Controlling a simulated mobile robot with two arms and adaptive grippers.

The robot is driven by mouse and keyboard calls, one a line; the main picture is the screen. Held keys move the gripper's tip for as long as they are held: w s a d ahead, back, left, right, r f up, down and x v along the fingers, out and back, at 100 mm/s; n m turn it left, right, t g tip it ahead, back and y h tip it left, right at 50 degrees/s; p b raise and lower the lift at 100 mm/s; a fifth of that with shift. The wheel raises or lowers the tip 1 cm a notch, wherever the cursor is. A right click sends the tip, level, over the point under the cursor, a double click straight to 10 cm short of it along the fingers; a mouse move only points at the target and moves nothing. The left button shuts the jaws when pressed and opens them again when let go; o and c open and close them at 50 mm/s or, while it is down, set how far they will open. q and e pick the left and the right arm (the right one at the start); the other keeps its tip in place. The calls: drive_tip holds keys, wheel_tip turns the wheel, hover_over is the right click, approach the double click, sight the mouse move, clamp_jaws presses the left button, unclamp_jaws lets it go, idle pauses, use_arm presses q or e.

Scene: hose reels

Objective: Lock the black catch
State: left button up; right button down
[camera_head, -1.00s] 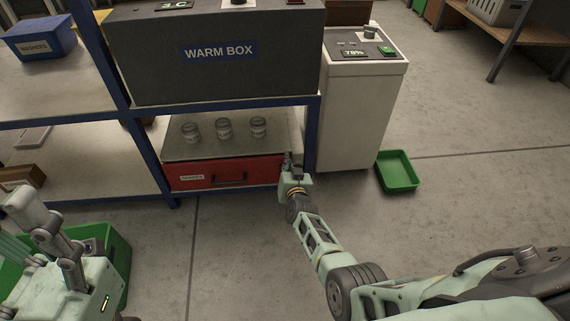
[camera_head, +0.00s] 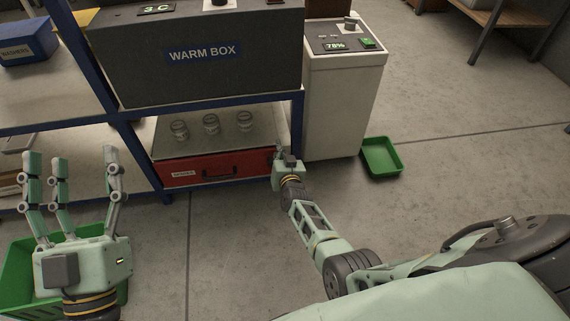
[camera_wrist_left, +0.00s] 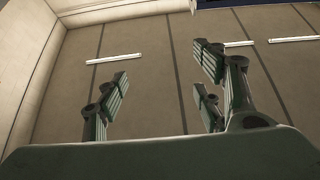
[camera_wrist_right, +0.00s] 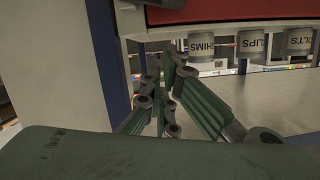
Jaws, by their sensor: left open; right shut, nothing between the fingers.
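The black catch cannot be made out; the right end of the red drawer (camera_head: 190,173) is partly covered by my right gripper. The drawer has a black handle (camera_head: 222,172) and sits under a shelf with jars. My right gripper (camera_head: 279,152) is shut and empty at the drawer's right end, beside the blue rack post. In the right wrist view its fingers (camera_wrist_right: 165,80) are together near the post, with the red drawer (camera_wrist_right: 190,10) above them in the picture. Contact cannot be told. My left gripper (camera_head: 75,158) is open and empty, fingers up, at the left, away from the drawer.
Several jars (camera_head: 211,125) stand above the drawer, under the dark warm box (camera_head: 200,52). A white cabinet (camera_head: 340,105) stands right of the rack. A green tray (camera_head: 381,158) lies on the floor beside it. A green crate (camera_head: 18,265) is behind my left gripper. The middle floor is clear.

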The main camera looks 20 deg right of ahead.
use_arm(q)
drive_tip(key=s+a+f+g+y+p, duration=0.1)
drive_tip(key=f+g+y+p, duration=0.1)
drive_tip(key=f+g, duration=0.4)
drive_tip(key=a+f+g+y+p, duration=0.2)
drive_tip(key=f+g, duration=0.4)
drive_tip(key=f, duration=0.8)
drive_tip(key=shift+s+a+f+n, duration=0.2)
drive_tip(key=shift+s+f+n, duration=0.1)
drive_tip(key=shift+s+f, duration=0.1)
use_arm(e)
drive_tip(key=v, duration=0.8)
drive_tip(key=shift+s, duration=0.25)
drive_tip(key=shift+r, duration=0.1)
